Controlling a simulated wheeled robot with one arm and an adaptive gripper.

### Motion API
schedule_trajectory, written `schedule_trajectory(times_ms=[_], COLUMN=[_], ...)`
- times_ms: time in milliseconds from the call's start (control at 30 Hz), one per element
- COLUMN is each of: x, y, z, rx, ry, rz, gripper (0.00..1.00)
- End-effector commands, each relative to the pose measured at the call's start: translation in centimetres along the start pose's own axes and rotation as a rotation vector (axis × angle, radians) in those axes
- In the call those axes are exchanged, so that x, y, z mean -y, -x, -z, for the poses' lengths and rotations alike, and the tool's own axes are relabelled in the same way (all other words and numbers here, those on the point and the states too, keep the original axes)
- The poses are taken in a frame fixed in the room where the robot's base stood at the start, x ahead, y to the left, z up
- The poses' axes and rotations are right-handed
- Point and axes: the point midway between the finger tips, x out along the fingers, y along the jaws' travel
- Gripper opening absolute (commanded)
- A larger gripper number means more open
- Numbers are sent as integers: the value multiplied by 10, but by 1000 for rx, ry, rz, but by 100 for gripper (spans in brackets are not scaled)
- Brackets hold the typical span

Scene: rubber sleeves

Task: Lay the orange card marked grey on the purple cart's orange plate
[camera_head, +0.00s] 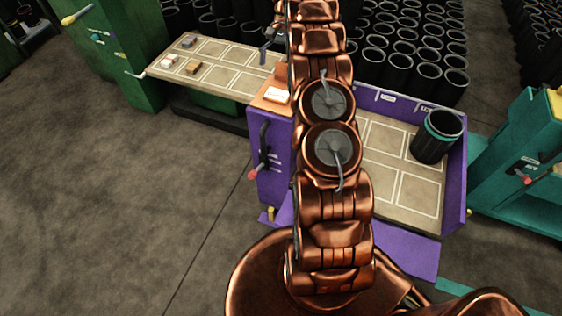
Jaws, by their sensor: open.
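The purple cart (268,185) stands in the middle, partly hidden behind my copper arm. Its orange plate (262,103) is on the upper left corner, with a whitish label or card (277,94) on it; I cannot tell which. A small orange-brown piece (192,68) lies on the green station's beige top at the upper left; any mark on it is too small to read. My gripper (266,48) shows as a grey finger left of the arm, over the right end of that top. It is open, seems empty, and is mostly hidden by the arm.
The beige worktop (225,75) also carries a pale piece (170,60) and a greyish piece (189,40). A black sleeve with a teal band (437,135) stands in the cart's tray (385,190). Many black sleeves (400,60) stand behind. A teal station (525,165) is at right. The left floor is clear.

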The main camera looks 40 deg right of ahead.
Motion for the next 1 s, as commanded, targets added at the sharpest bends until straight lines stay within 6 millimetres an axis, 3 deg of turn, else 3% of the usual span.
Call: schedule_trajectory(times_ms=[500,1000], x=[22,-1], y=[39,39], z=[-129,-261], rx=[-55,-104], ry=[214,435], rz=[-56,-122], gripper=[100,100])
